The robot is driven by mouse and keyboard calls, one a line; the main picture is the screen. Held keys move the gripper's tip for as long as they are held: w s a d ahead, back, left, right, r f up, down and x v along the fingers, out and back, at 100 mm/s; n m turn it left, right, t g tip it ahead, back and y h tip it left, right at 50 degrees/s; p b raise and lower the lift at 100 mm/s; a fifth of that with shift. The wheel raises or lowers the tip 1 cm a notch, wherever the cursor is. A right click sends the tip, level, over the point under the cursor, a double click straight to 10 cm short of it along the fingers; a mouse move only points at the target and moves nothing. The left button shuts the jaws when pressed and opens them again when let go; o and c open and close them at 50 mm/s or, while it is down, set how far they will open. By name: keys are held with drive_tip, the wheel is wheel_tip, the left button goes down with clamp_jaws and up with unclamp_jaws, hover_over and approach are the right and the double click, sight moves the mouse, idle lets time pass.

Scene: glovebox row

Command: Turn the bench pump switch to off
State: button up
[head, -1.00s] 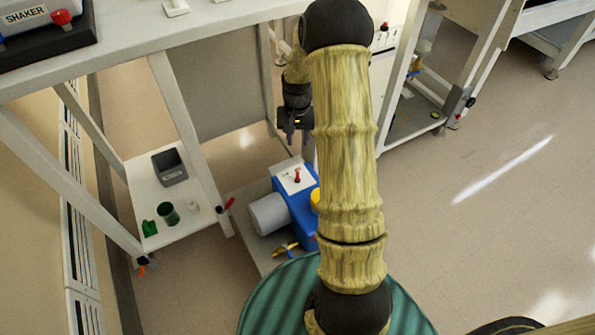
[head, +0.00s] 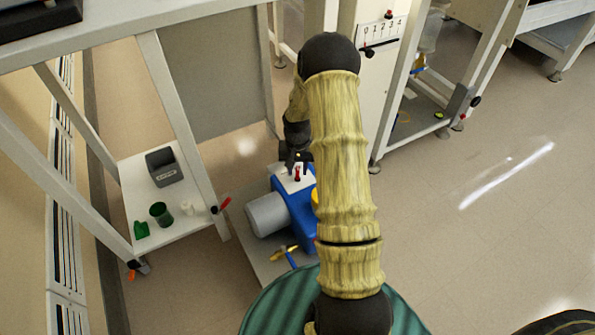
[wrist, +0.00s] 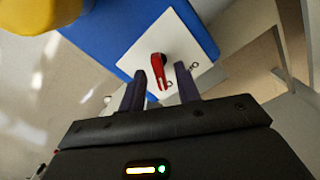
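The bench pump is a blue block (head: 294,208) with a grey motor cylinder (head: 268,214), low under the bench. On its white top plate (head: 284,184) stands a red switch lever (head: 297,174). In the wrist view the red lever (wrist: 158,66) sits on the white plate (wrist: 183,40) between two small ring marks, pointing down toward my gripper. My gripper (wrist: 161,84) is open, with its two dark fingers on either side of the lever's lower end. In the head view my gripper (head: 296,166) is just over the plate. Contact with the lever cannot be told.
A lower shelf (head: 190,235) at left holds a grey bin (head: 164,167), a green cup (head: 161,213) and small items. A red-handled lever (head: 222,205) sticks out at the shelf's edge. A yellow-and-blue valve (head: 284,254) lies before the pump. The floor at right is clear.

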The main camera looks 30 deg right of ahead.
drive_tip(key=shift+f, duration=0.1)
clamp_jaws()
drive_tip(key=shift+r+n+p, duration=0.2)
drive_tip(key=shift+n+p, duration=0.1)
drive_tip(key=shift+p, duration=0.35)
drive_tip(key=n+p, duration=0.2)
drive_tip(key=p, duration=0.1)
drive_tip(key=shift+r, duration=0.1)
drive_tip(key=n+p, duration=0.3)
drive_tip(key=shift+a+f, duration=0.1)
drive_tip(key=shift+f, duration=0.1)
drive_tip(key=shift+w, duration=0.1)
unclamp_jaws()
